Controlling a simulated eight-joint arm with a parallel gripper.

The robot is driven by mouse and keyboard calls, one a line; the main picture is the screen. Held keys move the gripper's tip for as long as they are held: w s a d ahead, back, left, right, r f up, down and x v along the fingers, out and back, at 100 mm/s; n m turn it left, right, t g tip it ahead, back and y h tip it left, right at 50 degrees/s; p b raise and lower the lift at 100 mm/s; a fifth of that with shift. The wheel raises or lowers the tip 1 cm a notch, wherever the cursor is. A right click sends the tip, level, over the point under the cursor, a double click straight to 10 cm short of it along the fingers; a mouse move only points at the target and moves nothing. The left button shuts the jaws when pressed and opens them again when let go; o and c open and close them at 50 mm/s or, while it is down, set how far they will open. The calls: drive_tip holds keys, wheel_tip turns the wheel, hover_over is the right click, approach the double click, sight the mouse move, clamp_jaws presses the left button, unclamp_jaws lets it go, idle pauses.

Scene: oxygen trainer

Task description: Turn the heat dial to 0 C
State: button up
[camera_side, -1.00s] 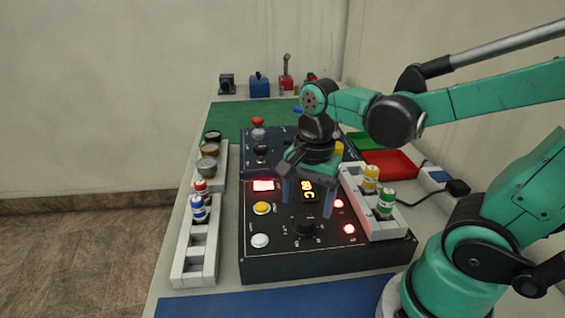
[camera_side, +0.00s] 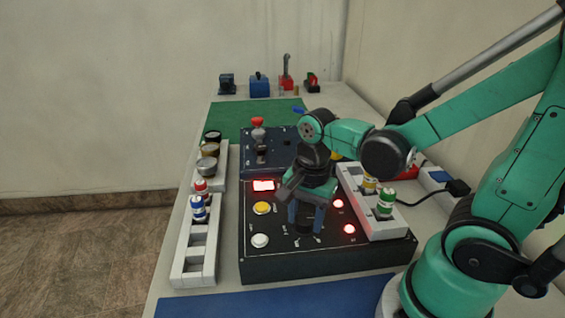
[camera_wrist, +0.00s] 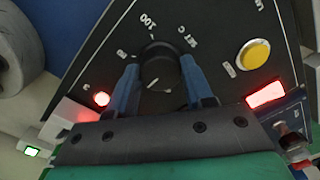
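The heat dial (camera_wrist: 158,68) is a round black knob on the black control panel, with a pale pointer mark, in the wrist view. A "100" label and a "SET C" label are printed near it. My gripper (camera_wrist: 160,78) points down over the dial, its two blue fingers on either side of it. The fingers stand apart with the knob between them; I cannot tell whether they touch it. In the side view my gripper (camera_side: 305,228) is low over the panel (camera_side: 272,262) and partly hides the dial (camera_side: 303,230). The numeric display is hidden there.
The panel has a yellow button (camera_side: 262,208), a white button (camera_side: 260,241), a lit red rectangle (camera_side: 263,185) and red lights (camera_side: 349,229). Racks with small bottles flank it on the left (camera_side: 181,265) and right (camera_side: 388,225). A blue mat (camera_side: 270,303) lies in front.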

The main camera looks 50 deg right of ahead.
clamp_jaws()
drive_tip(key=shift+n, duration=0.3)
drive_tip(key=n, duration=0.3)
drive_tip(key=shift+n, duration=0.4)
drive_tip(key=n, duration=1.3)
drive_tip(key=shift+w+n+g, duration=0.1)
drive_tip(key=shift+n+g, duration=0.2)
drive_tip(key=n, duration=0.6)
